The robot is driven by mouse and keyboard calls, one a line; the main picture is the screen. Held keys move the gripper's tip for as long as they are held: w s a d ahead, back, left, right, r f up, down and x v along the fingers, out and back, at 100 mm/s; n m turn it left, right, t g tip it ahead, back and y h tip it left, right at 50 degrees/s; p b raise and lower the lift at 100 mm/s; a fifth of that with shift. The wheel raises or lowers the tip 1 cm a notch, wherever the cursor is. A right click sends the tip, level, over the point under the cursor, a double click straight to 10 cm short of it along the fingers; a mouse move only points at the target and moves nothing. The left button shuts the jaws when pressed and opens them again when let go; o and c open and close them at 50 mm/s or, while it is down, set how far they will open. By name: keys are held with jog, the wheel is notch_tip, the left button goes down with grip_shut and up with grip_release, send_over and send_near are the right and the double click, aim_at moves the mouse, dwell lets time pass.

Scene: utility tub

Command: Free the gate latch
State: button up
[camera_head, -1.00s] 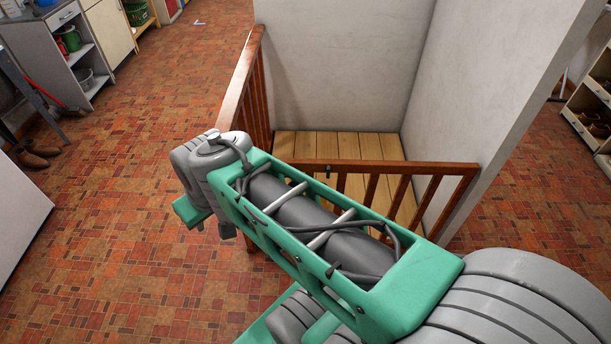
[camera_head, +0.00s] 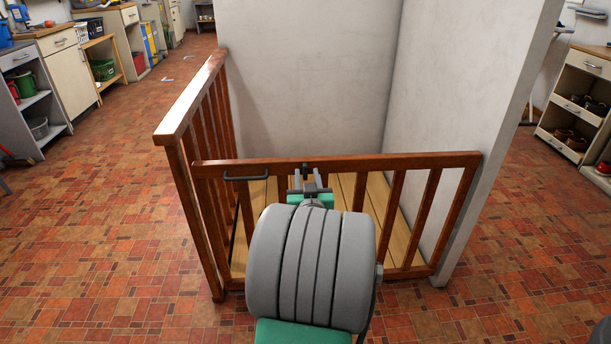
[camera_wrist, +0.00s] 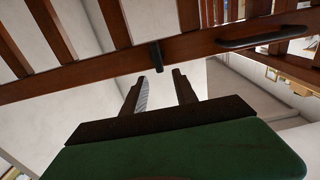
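A brown wooden gate (camera_head: 440,163) with upright bars stands across a plank-floored corner. A small dark latch peg (camera_head: 305,168) sits near the middle of its top rail; it also shows in the wrist view (camera_wrist: 156,56). My gripper (camera_head: 308,178) is at the top rail, right by the peg. In the wrist view, the two fingers (camera_wrist: 162,82) are apart with nothing between them. The peg is just beyond their tips and roughly in line with the gap. My arm hides the lower middle of the gate.
A dark bar handle (camera_head: 246,178) is on the gate's top rail, left of the peg. A wooden side railing (camera_head: 190,95) meets the gate at the left. A white wall (camera_head: 460,120) bounds it at the right. Tiled floor (camera_head: 90,230) is clear at the left.

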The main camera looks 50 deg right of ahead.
aim_at(306, 167)
jog(key=x, duration=0.4)
jog(key=shift+w+d, duration=0.1)
jog(key=shift+w, duration=0.1)
jog(key=shift+c, duration=0.5)
grip_shut()
